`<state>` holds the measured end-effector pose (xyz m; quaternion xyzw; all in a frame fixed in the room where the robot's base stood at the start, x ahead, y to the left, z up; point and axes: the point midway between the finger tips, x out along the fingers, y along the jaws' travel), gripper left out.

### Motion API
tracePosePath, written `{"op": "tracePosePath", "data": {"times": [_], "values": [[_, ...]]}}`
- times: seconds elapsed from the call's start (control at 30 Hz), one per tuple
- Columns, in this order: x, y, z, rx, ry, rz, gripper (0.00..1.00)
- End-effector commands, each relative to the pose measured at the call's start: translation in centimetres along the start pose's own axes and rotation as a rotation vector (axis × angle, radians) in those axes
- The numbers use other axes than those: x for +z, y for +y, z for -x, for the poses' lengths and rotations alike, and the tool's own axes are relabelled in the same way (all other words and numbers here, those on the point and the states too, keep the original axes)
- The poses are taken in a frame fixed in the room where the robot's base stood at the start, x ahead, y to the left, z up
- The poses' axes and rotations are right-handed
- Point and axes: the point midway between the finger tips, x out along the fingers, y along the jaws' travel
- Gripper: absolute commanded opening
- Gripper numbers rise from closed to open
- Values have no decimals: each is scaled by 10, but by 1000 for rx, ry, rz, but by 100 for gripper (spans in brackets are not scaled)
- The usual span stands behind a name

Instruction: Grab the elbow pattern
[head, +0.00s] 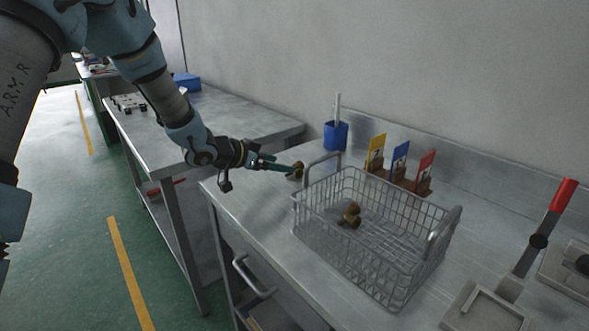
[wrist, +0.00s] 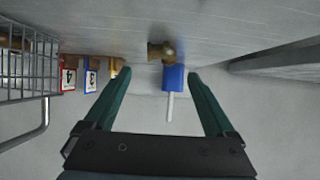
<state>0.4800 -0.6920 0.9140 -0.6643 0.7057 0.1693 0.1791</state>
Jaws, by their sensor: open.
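A small brown elbow pattern (head: 297,170) stands on the metal bench just left of the wire basket. In the wrist view the elbow (wrist: 160,52) lies ahead of my fingers, roughly centred between their tips. My gripper (head: 288,167) is open, with its green fingers reaching toward the elbow from the left; it also shows in the wrist view (wrist: 159,75). I see bare space between the fingers and cannot tell the exact gap to the elbow. Another brown pattern (head: 349,215) lies inside the basket.
The wire basket (head: 370,262) with raised handles stands close right of the elbow. Behind are a blue cup (head: 336,136) with a white stick and yellow, blue and red number cards (head: 400,160). A red-handled clamp (head: 545,225) is at right. Another table (head: 230,112) adjoins at left.

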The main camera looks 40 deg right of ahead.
Motion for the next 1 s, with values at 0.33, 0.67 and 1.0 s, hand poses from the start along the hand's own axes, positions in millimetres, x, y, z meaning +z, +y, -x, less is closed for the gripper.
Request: {"op": "tracePosePath", "data": {"times": [0.33,0.67,1.0], "values": [[-2,1,-33,1,-4,0,90],[0,0,-63,-3,-2,0,90],[0,0,-62,-3,-2,0,70]]}}
